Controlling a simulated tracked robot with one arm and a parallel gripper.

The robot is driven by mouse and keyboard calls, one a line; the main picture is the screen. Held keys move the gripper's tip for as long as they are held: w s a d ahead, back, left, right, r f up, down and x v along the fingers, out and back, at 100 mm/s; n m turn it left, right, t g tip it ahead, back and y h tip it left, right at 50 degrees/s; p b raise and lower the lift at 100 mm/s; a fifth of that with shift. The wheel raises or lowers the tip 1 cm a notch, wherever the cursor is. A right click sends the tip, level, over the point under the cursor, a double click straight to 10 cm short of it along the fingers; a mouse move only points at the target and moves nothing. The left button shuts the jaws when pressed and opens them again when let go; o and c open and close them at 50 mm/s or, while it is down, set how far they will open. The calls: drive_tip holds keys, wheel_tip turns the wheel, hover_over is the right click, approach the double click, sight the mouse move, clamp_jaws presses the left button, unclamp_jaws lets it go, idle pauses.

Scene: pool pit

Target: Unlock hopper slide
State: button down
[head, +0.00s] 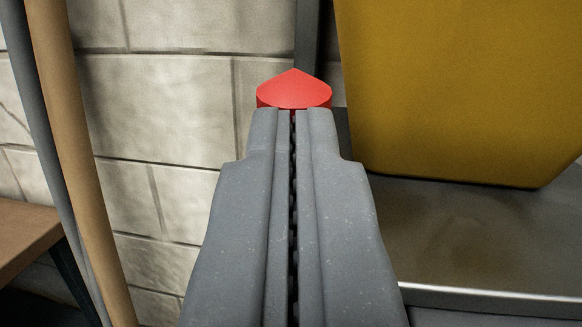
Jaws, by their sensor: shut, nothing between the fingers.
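My gripper (293,112) is shut, its two grey fingers pressed together and pointing away from me in the middle of the head view. A red part (294,92) with a pointed top shows directly beyond the fingertips. The fingertips hide its lower side, and I cannot tell whether they touch it. A dark upright bar (307,40) rises behind the red part. A large yellow body (455,90), possibly the hopper, stands to the right of the red part. No slide can be made out clearly.
A grey metal surface (470,245) with a raised front edge lies under the yellow body. A pale block wall (165,105) is behind. A tan pole (75,150) and a grey pipe run down the left. A brown wooden top (25,235) is at lower left.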

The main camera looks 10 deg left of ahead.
sight(313, 83)
drive_tip(key=w+r+g+p, duration=0.1)
drive_tip(key=g+p, duration=0.1)
drive_tip(key=shift+w+r+m+g, duration=0.3)
drive_tip(key=shift+w+r+g, duration=0.1)
drive_tip(key=w+g+p, duration=0.1)
drive_tip(key=g+h+p, duration=0.1)
drive_tip(key=shift+w+r+p, duration=0.35)
drive_tip(key=shift+w+p, duration=0.05)
drive_tip(key=shift+f, duration=0.3)
drive_tip(key=shift+s, duration=0.1)
drive_tip(key=shift+s+r, duration=0.1)
drive_tip(key=shift+s, duration=0.15)
drive_tip(key=r+b+v, duration=0.2)
drive_tip(key=v, duration=1.1)
drive_tip(key=shift+w+r, duration=0.2)
drive_tip(key=shift+w, duration=0.1)
drive_tip(key=shift+d+r, duration=0.1)
drive_tip(key=shift+d, duration=0.05)
